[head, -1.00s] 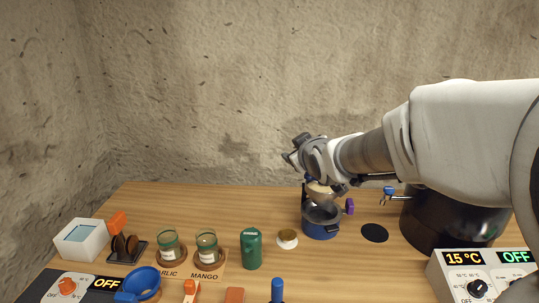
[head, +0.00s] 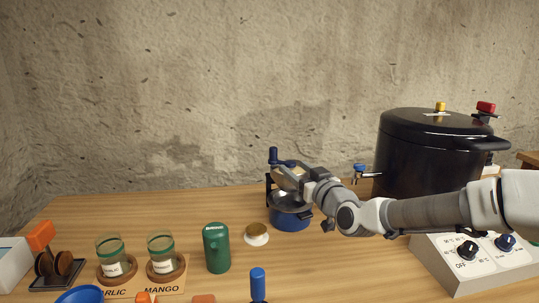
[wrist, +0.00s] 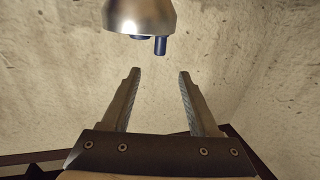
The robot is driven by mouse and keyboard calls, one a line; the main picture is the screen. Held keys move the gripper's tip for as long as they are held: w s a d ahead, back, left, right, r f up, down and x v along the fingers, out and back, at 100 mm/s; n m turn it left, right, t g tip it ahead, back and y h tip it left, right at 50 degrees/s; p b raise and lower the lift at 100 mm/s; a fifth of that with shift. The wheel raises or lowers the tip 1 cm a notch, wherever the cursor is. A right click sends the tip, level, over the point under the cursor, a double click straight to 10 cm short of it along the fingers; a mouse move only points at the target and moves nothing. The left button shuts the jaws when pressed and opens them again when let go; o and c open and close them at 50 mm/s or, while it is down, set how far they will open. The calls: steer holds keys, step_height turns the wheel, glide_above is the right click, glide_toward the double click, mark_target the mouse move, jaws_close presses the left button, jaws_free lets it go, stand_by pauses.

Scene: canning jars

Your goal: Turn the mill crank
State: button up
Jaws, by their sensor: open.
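The mill is a blue pot (head: 290,221) with a metal bowl in its top, standing on the table in the head view. An upright dark blue knob (head: 273,156), apparently the crank's handle, rises at its upper left. My gripper (head: 279,172) is at the mill's top, close to the knob; the arm hides part of the mill. In the wrist view my gripper (wrist: 157,72) is open with nothing between its fingers. A rounded metal part (wrist: 139,14) and a short dark blue post (wrist: 160,46) show just beyond the fingertips. I cannot tell whether they touch.
A big black pot (head: 425,160) stands at the right behind my arm, with a control box (head: 440,262) in front. Left of the mill are a small white-rimmed lid (head: 256,234), a green canister (head: 216,248) and two glass jars (head: 161,251). The table behind the jars is clear.

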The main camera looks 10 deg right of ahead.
steer(key=b+x, duration=0.3)
steer(key=x, duration=1.4)
steer(key=shift+w, duration=0.15)
jaws_close()
